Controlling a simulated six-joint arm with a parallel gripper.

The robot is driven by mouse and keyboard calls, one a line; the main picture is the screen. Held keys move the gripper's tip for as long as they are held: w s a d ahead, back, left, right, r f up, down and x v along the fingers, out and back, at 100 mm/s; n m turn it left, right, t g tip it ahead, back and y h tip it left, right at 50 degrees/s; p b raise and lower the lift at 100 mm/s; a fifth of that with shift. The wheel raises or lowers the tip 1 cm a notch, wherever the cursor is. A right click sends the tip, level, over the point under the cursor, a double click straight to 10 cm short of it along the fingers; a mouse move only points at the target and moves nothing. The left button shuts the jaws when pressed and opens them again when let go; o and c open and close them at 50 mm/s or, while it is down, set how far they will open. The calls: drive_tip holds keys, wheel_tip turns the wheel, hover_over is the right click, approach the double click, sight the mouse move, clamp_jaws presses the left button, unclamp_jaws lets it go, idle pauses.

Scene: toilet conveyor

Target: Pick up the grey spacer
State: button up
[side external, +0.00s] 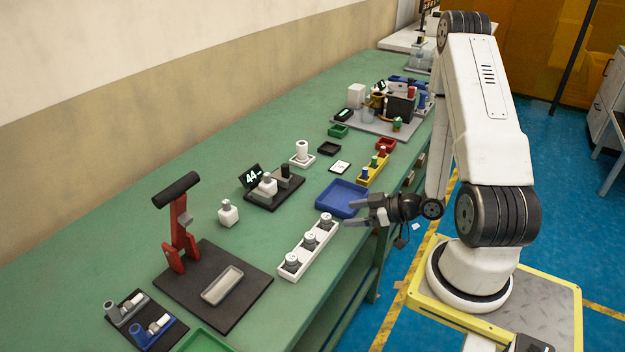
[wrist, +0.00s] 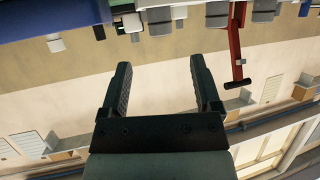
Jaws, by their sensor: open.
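My gripper (side external: 356,213) is open and empty, pointing left above the bench's front edge, beside the blue tray (side external: 341,198). Its two dark fingers are apart in the wrist view (wrist: 160,67), with nothing between them. I cannot tell for sure which thing is the grey spacer. A white rack (side external: 306,250) left of my gripper carries three grey round pieces, at its near end (side external: 292,260), middle (side external: 309,240) and far end (side external: 326,220). A grey holder (side external: 122,309) lies beside a blue one on a black plate. A long grey tray (side external: 222,286) lies on the dark mat.
A red press with a black handle (side external: 178,190) stands on the dark mat (side external: 187,295). A white bottle (side external: 228,213) and a display stand (side external: 272,196) are farther back. A yellow rack (side external: 372,170) stands beyond the blue tray.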

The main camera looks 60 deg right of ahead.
sight(330, 216)
drive_tip(key=shift+x, duration=1.3)
drive_tip(key=shift+x, duration=2.6)
drive_tip(key=shift+f, duration=0.1)
clamp_jaws()
